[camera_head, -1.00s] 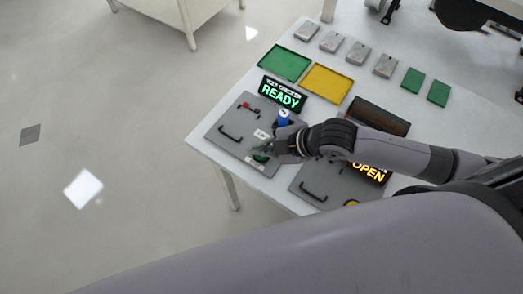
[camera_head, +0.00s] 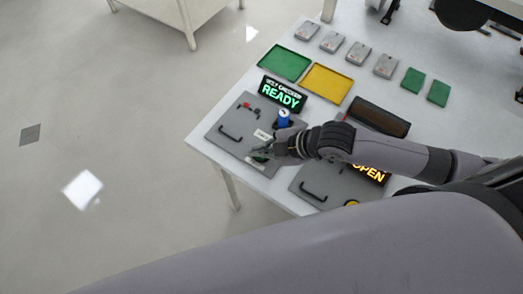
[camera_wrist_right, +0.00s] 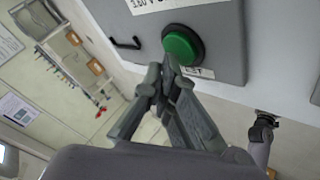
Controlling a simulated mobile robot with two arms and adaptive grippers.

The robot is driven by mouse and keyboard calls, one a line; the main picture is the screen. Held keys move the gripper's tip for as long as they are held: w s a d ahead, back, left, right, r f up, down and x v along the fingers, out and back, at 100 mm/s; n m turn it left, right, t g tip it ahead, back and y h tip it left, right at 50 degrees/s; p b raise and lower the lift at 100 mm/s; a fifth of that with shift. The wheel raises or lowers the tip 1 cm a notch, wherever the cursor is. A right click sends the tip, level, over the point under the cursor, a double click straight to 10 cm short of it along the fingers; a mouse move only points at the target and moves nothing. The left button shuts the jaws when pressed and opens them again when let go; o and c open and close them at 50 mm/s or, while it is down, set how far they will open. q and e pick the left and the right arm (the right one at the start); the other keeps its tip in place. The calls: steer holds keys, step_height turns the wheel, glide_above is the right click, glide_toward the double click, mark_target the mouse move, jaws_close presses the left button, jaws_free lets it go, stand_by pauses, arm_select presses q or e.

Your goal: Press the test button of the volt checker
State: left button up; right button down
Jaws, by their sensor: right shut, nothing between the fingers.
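The volt checker (camera_head: 228,121) is a grey panel at the table's left corner, with a black handle and a sign (camera_head: 282,94) reading READY in green. A blue cylinder (camera_head: 283,118) stands on it. The green test button (camera_wrist_right: 183,45) shows large in the right wrist view and is mostly hidden by my gripper in the head view. My right gripper (camera_wrist_right: 168,66) is shut and empty, its tips at the near edge of the button. I cannot tell whether they touch it. The gripper also shows in the head view (camera_head: 267,149). My left gripper is not in view.
A second grey panel (camera_head: 316,187) with an amber OPEN sign (camera_head: 368,174) lies to the right, partly under my right arm. Green (camera_head: 285,63) and yellow (camera_head: 326,84) trays, several grey boxes and a dark brown bin (camera_head: 378,117) stand behind. Open floor lies left of the table.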

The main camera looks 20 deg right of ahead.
steer(key=shift+f, duration=0.45)
stand_by(0.3)
steer(key=shift+r, duration=0.1)
steer(key=shift+r+p, duration=0.75)
steer(key=shift+p, duration=0.15)
steer(key=shift+r, duration=0.1)
step_height(320, 180, up, 5)
steer(key=p, duration=0.5)
stand_by(0.8)
